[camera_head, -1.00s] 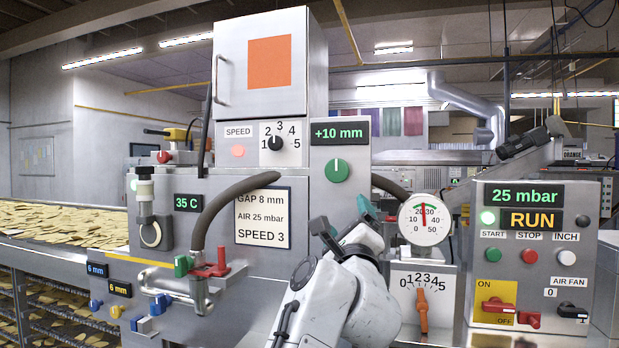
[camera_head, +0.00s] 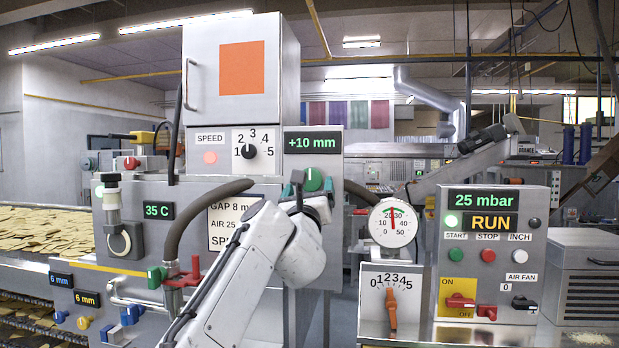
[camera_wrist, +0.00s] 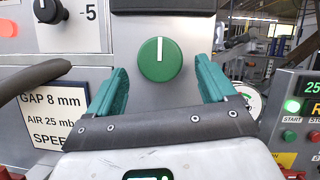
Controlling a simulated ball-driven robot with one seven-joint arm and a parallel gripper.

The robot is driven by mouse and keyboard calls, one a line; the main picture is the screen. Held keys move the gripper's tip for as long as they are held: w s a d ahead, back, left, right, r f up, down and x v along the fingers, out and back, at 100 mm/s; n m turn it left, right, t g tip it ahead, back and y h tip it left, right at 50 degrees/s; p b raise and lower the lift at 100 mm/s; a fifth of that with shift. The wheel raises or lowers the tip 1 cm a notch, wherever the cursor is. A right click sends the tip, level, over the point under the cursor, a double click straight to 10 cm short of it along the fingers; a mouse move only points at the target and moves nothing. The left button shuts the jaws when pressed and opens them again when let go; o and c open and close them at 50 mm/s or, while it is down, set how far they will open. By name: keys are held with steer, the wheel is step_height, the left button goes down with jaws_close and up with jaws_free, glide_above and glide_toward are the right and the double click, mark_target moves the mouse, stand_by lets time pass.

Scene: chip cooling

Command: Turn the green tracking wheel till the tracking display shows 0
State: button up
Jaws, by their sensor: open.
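The green tracking wheel (camera_head: 313,179) is on the grey panel, with its white mark pointing straight up. In the wrist view the whole wheel (camera_wrist: 160,59) shows between my fingers. The tracking display (camera_head: 313,142) above it reads +10 mm. My gripper (camera_head: 312,184) is in front of the wheel, and in the wrist view it (camera_wrist: 160,80) is open, one teal finger on each side of the wheel with gaps between. Nothing is held. Whether the fingertips reach the panel face, I cannot tell.
A speed knob (camera_head: 249,152) sits up and left of the wheel. A curved dark hose (camera_head: 205,215) lies left of my arm. A round gauge (camera_head: 393,222) and a control box (camera_head: 490,250) with 25 mbar and RUN displays stand to the right.

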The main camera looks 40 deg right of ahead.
mark_target(311, 180)
steer(key=shift+p+x, duration=0.3)
steer(key=shift+x, duration=1)
steer(key=shift+c, duration=0.3)
steer(key=shift+f, duration=0.1)
steer(key=c, duration=1)
steer(key=shift+n, duration=0.5)
